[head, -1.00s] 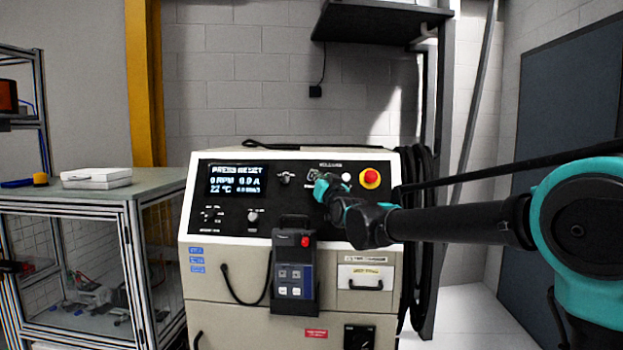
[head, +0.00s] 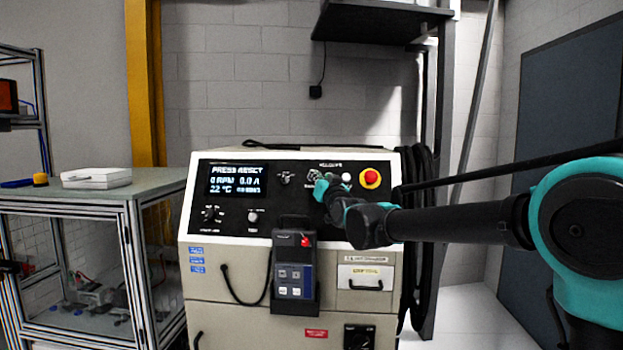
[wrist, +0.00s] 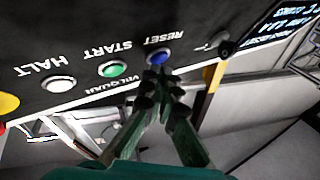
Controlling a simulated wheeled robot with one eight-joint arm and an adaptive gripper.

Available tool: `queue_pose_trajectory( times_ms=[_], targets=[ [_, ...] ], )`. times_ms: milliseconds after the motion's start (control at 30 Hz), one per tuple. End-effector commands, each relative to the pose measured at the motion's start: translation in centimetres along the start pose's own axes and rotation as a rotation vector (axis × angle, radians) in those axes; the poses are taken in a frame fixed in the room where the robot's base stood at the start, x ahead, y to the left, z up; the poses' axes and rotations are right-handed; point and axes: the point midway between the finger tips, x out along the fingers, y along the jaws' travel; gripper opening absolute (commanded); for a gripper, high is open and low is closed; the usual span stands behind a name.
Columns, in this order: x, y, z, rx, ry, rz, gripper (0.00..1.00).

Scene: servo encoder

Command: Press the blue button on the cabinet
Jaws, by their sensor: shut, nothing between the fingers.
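The cabinet (head: 215,285) stands ahead with a black control panel; its display reads "PRESS RESET". In the wrist view, which is upside down, the blue button (wrist: 160,56) is labelled RESET, beside a green START button (wrist: 112,69) and a white HALT button (wrist: 58,84). My gripper (wrist: 158,72) is shut and empty, its fingertips right at the lower edge of the blue button in that view. I cannot tell whether they touch it. In the head view my gripper (head: 322,188) is at the panel and hides the blue button.
A red emergency knob (head: 370,178) sits at the panel's right. A teach pendant (head: 295,278) hangs on the cabinet front. Black hoses (head: 423,215) hang at the cabinet's right side. A framed bench (head: 75,200) stands at the left.

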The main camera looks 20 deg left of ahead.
Motion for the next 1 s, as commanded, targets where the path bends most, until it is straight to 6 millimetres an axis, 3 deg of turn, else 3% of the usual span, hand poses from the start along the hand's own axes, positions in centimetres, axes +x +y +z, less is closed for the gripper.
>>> queue_pose_trajectory(
  times_ms=[1000],
  targets=[
    [0.64, 0.45, 0.45, 0.000, 0.000, 0.000, 0.00]
  ],
)
